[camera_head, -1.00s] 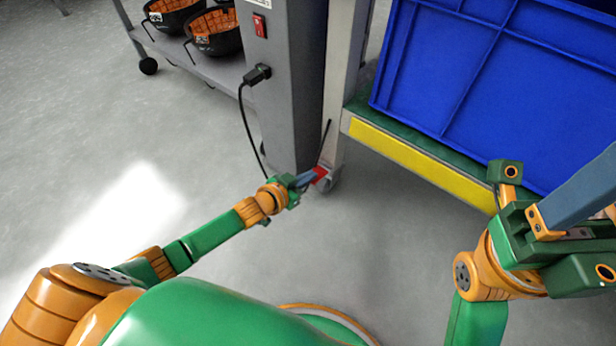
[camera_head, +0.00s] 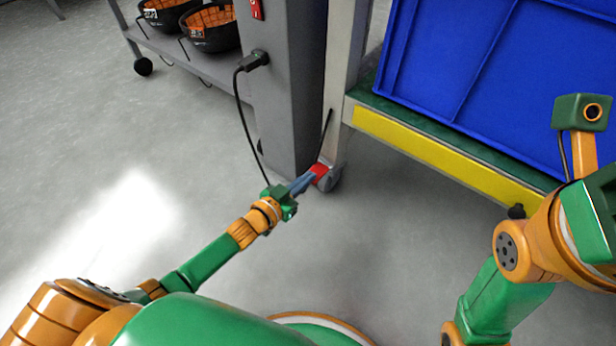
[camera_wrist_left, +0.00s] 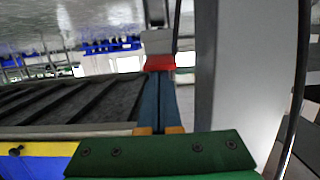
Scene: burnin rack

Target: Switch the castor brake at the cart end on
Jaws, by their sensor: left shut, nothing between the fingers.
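The castor (camera_head: 332,180) stands at the foot of the cart's near post, and its red brake pedal (camera_head: 319,171) faces my left arm. My left gripper (camera_head: 312,176) is shut and empty, its blue-grey fingertips right at the red pedal. In the left wrist view the closed fingers (camera_wrist_left: 160,80) end just at the red pedal (camera_wrist_left: 160,62); whether they press on it I cannot tell. The cart (camera_head: 430,150) has a yellow edge strip and carries a blue crate (camera_head: 470,80). My right arm shows at the right edge, with its fingers out of frame.
A grey cabinet (camera_head: 290,80) with a plugged-in black cable (camera_head: 243,120) stands just left of the cart post. A shelf trolley (camera_head: 185,60) with black baskets is behind it. The floor (camera_head: 380,240) in front is clear.

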